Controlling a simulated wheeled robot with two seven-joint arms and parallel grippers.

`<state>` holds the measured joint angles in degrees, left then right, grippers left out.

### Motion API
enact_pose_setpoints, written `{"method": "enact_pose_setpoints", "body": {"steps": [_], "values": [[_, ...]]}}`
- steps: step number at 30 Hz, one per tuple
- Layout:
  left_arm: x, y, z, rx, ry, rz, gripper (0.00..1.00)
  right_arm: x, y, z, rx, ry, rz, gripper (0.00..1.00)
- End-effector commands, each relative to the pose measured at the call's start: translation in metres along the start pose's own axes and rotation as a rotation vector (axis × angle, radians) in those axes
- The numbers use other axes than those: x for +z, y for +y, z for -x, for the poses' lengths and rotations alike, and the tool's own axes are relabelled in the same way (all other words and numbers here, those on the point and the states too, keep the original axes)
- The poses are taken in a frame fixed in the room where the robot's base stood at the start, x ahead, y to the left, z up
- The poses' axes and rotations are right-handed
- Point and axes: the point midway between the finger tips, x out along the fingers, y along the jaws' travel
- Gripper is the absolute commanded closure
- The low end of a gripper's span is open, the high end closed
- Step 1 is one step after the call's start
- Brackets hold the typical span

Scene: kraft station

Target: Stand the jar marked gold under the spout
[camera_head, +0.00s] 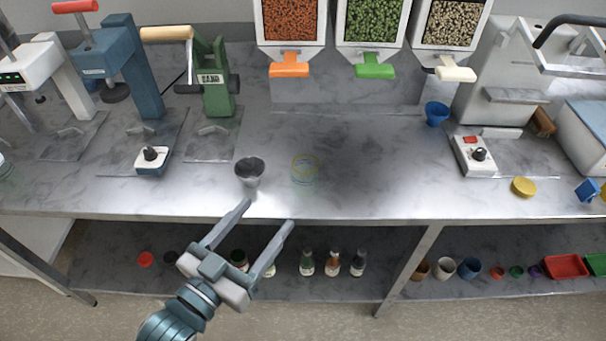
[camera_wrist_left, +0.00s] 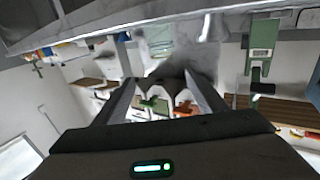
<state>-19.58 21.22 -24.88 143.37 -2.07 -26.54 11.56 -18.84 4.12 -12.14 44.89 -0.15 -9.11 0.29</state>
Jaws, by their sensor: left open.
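A clear glass jar (camera_head: 305,169) with a gold-yellow ring at its rim stands upright on the steel table, right of a grey metal cup (camera_head: 250,172). Three hoppers hang behind it, with an orange spout (camera_head: 289,66), a green spout (camera_head: 374,67) and a cream spout (camera_head: 452,69). The jar stands in front of these spouts, not under any of them. My left gripper (camera_head: 268,214) is open and empty at the table's front edge, short of the cup and jar. Its fingers also show in the left wrist view (camera_wrist_left: 163,90). My right gripper is out of view.
Presses, one blue (camera_head: 140,75) and one green (camera_head: 215,85), stand at the left. A blue cup (camera_head: 436,113) and a control box (camera_head: 474,155) are at the right. The table below the spouts is clear. Bottles and cups stand on the lower shelf (camera_head: 390,268).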

Motion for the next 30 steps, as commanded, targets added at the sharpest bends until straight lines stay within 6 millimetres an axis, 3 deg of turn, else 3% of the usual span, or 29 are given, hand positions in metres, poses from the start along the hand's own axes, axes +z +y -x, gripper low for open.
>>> {"method": "enact_pose_setpoints", "body": {"steps": [9,15,21,30], "values": [[-0.003,0.000,-0.030,0.000,0.002,0.000,0.34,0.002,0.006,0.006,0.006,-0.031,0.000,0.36],[-0.003,-0.001,-0.064,-0.001,0.001,0.000,0.34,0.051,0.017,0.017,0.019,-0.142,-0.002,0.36],[-0.003,-0.001,-0.098,-0.001,0.001,0.000,0.34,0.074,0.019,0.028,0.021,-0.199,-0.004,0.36],[0.000,-0.001,-0.121,0.000,0.000,0.000,0.34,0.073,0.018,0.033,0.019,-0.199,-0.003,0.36]]}}
